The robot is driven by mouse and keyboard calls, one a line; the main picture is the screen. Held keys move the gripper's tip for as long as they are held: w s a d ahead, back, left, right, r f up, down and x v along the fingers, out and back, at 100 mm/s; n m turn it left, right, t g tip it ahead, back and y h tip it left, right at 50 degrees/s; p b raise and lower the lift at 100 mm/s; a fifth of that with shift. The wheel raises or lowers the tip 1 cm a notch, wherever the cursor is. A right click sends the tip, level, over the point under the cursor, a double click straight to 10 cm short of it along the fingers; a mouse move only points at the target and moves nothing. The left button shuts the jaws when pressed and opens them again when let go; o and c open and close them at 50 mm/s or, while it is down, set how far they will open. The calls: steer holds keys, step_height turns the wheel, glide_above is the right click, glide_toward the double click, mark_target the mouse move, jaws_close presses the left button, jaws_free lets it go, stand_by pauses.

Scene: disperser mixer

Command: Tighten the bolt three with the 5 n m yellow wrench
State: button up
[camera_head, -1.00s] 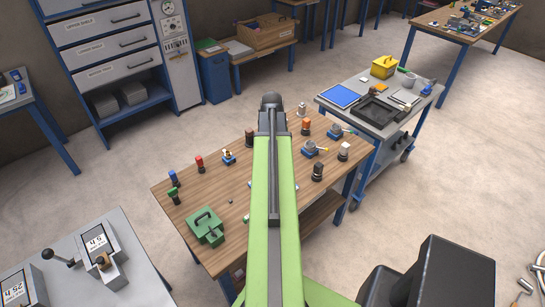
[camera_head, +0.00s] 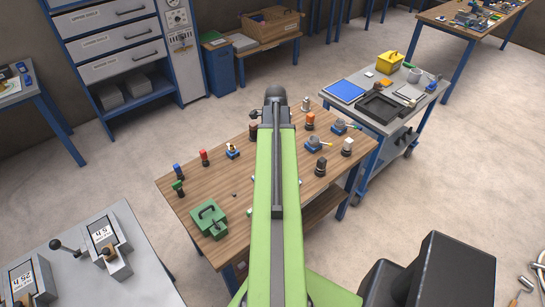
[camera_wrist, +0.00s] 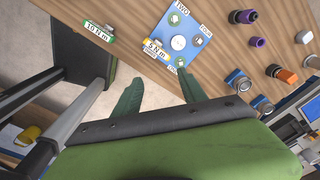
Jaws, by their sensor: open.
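The blue plate (camera_wrist: 201,18) lies on the wooden workbench in the wrist view, with a pale round disc and several bolts with small name labels. Labels TWO (camera_wrist: 180,10) and FOUR (camera_wrist: 206,30) can be read; the label by the lower bolt (camera_wrist: 180,62) is too small to be sure of. A yellowish tag reading 5 N m (camera_wrist: 156,49) sits at the plate's lower-left edge; how its wrench lies is unclear. My gripper (camera_wrist: 160,88) is open, its dark green fingers apart and empty, below the plate in the picture. In the head view my arm hides the plate.
A green tag reading 15 N m (camera_wrist: 98,31) lies near the bench edge. Several coloured cylinders and blue-based fittings (camera_wrist: 238,80) stand to the right. A green case (camera_head: 209,219) is at the bench's left. A grey cart (camera_head: 428,88) stands close on the right.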

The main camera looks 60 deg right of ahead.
steer(key=n, duration=0.1)
steer(key=f+n, duration=0.1)
steer(key=n, duration=0.1)
steer(key=shift+a+f+n+b, duration=0.2)
steer(key=shift+n+b, duration=0.1)
steer(key=shift+b, duration=0.1)
steer(key=shift+c, duration=0.4)
steer(key=f+n+b, duration=0.1)
steer(key=f+b, duration=0.5)
steer(key=b, duration=0.1)
steer(key=f+n+b, duration=0.2)
steer(key=f+b, duration=0.4)
steer(key=f, duration=0.1)
steer(key=w+f+n+b, duration=0.1)
steer(key=f+b, duration=0.6)
steer(key=shift+d+f+h+b, duration=0.2)
steer(key=shift+h+b, duration=0.1)
steer(key=shift+h, duration=0.1)
steer(key=shift+r, duration=0.1)
steer(key=shift+c, duration=0.4)
